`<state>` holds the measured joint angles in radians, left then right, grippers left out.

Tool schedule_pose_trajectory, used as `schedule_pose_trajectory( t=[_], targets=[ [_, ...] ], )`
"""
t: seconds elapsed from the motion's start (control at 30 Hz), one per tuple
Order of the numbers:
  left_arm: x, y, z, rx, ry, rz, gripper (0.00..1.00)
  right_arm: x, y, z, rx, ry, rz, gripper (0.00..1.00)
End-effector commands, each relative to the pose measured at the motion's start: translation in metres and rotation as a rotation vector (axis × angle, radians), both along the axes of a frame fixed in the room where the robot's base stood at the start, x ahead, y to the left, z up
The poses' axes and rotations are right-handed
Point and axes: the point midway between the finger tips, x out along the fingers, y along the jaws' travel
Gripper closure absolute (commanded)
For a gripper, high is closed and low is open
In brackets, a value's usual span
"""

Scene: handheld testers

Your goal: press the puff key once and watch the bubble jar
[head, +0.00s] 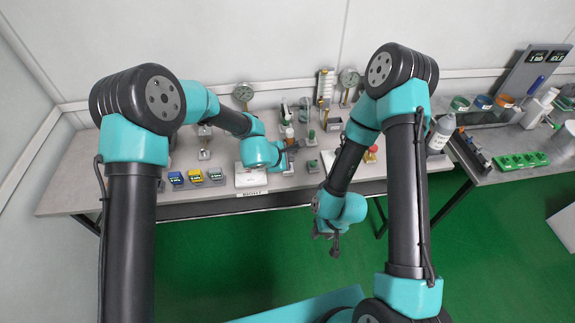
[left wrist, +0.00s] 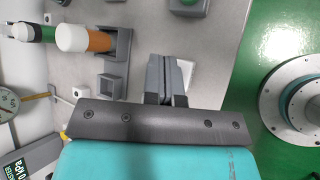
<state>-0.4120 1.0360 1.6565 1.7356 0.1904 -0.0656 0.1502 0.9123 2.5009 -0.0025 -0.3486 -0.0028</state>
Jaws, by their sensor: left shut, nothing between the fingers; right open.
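My left gripper (head: 290,148) is over the front part of the bench, beside small grey devices. In the left wrist view its two fingers (left wrist: 168,75) are together with nothing between them, and a white flat piece (left wrist: 188,72) shows partly behind them. I cannot tell whether they touch it. A green button on a grey base (left wrist: 187,4) is cut by the top edge of that view. I cannot tell for certain which item is the puff key or the bubble jar. An orange bottle with a white cap (left wrist: 85,39) stands at a grey holder. My right gripper (head: 328,236) is open and empty in front of the bench.
Two round gauges (head: 243,92) (head: 349,77) stand at the back. Small coloured boxes (head: 195,176) and a white device (head: 250,178) lie at the bench's front left. A red knob (head: 372,150) is near my right forearm. A second bench (head: 500,168) is at the right.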

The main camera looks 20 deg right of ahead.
Motion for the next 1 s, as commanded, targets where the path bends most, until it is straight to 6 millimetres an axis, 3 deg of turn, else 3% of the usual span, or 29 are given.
schedule_pose_trajectory(
  t=[0.27, 1.0],
  targets=[
    [0.000, 0.000, 0.003, -0.001, -0.001, 0.000, 1.00, 0.000, 0.000, 0.000, 0.000, 0.000, 0.000, 0.57],
    [0.000, 0.000, 0.050, 0.000, -0.001, 0.001, 1.00, 0.000, 0.000, 0.000, 0.000, 0.000, 0.000, 0.57]
  ],
)
